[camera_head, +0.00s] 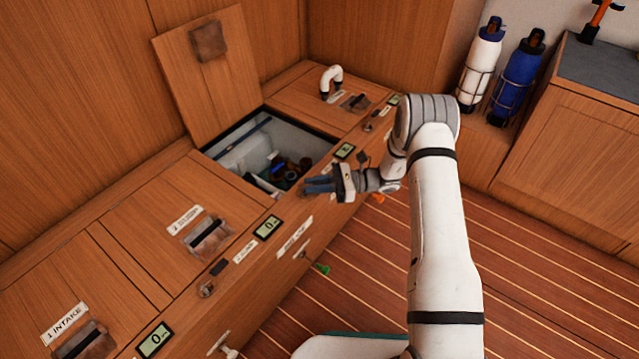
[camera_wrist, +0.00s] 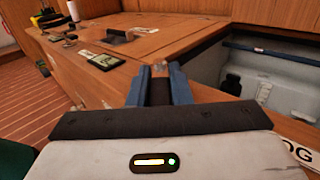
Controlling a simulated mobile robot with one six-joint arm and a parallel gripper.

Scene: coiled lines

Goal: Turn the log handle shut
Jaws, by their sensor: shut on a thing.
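My gripper (camera_head: 318,187) is at the front edge of the locker top, just right of the open compartment in the head view. In the wrist view its two blue fingers (camera_wrist: 160,92) are closed around the log handle (camera_wrist: 160,70). Only a small greyish end of the handle shows there; the rest is hidden between the fingers, so its turn angle cannot be told. A white label (camera_wrist: 301,156) reading "OG", cut off by the picture edge, lies at the lower right of the wrist view.
The open compartment (camera_head: 232,133) holds bottles and dark items; its wooden lid (camera_head: 215,85) leans against the back wall. Other hatches have dark latches (camera_head: 208,236), small displays (camera_head: 267,227) and a metal knob (camera_head: 207,289). The striped floor is clear at right.

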